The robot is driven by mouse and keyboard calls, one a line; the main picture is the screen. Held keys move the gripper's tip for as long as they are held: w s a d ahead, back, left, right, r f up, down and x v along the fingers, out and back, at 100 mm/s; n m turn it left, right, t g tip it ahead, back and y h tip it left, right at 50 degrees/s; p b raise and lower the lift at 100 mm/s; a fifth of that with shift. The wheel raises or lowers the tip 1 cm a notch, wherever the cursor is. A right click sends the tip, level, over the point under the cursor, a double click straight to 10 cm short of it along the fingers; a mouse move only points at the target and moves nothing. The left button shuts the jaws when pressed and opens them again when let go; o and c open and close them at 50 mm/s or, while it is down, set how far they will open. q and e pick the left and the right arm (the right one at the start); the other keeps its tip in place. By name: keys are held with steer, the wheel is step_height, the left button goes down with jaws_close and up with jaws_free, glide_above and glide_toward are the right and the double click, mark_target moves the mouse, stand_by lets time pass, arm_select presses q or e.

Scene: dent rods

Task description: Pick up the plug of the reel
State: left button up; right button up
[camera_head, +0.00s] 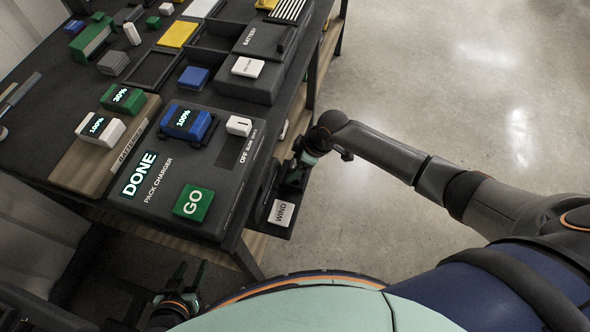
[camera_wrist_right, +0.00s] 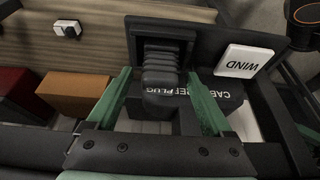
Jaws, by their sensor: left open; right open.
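The reel's plug (camera_wrist_right: 160,66) is a black ribbed piece in the middle of the right wrist view, upper end against a dark panel. Lettering reading partly "PLUG" shows just below it. My right gripper (camera_wrist_right: 158,76) is open, its green fingers on either side of the plug; I cannot tell whether they touch it. In the head view my right gripper (camera_head: 291,174) is at the table's right side, above the white WIND button (camera_head: 282,212), and the plug is hidden. The WIND button also shows in the wrist view (camera_wrist_right: 244,61). My left gripper (camera_head: 182,287) is open and empty, low and left.
The dark table (camera_head: 60,115) carries a pack charger (camera_head: 215,160) reading DONE, a green GO button (camera_head: 194,202) and several battery packs. Red (camera_wrist_right: 22,95) and orange (camera_wrist_right: 75,93) blocks lie left of my right gripper. The floor at right is clear.

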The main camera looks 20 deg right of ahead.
steer(key=shift+f, duration=0.15)
jaws_close()
stand_by(0.6)
